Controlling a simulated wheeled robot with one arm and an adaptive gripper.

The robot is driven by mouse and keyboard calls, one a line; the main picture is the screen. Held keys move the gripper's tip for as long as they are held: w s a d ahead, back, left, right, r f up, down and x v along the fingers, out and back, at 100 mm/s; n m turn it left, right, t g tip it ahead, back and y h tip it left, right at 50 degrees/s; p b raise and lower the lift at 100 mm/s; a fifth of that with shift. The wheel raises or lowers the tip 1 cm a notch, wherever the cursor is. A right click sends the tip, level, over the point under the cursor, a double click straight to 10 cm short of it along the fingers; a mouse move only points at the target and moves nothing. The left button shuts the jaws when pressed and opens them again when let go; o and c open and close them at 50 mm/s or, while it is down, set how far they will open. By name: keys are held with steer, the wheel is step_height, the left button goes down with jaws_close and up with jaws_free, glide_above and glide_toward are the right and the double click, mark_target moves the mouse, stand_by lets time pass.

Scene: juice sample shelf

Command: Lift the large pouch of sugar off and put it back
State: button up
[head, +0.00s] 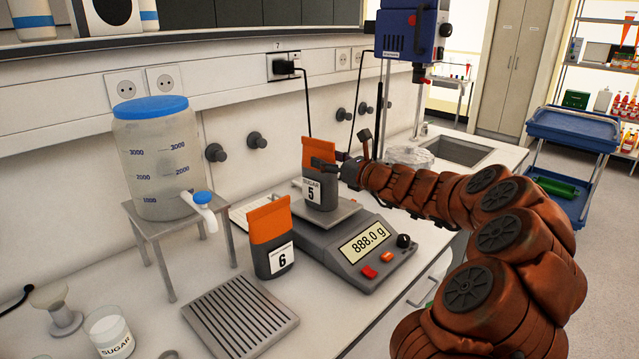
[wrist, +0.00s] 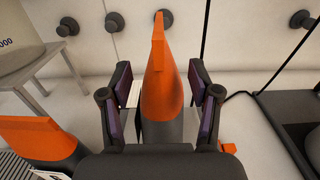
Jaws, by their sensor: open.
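The sugar pouch marked 5 (head: 316,178), dark grey with an orange top, stands upright on the pan of the scale (head: 347,213). The scale's display reads 888.0 g. My gripper (head: 335,165) is at the pouch's upper right side in the head view. In the wrist view, my open gripper (wrist: 162,112) has one finger on each side of the pouch (wrist: 162,85), with a gap showing along its sides. A second pouch, marked 6 (head: 270,240), stands on the bench left of the scale; its orange top also shows in the wrist view (wrist: 38,138).
A slotted metal tray (head: 240,313) lies in front of pouch 6. A large blue-lidded container (head: 158,160) sits on a metal stand at the left. A beaker labelled SUGAR (head: 110,333) is at the front left. Black cables hang behind the scale.

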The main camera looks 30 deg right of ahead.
steer(key=shift+x, duration=1.4)
jaws_close()
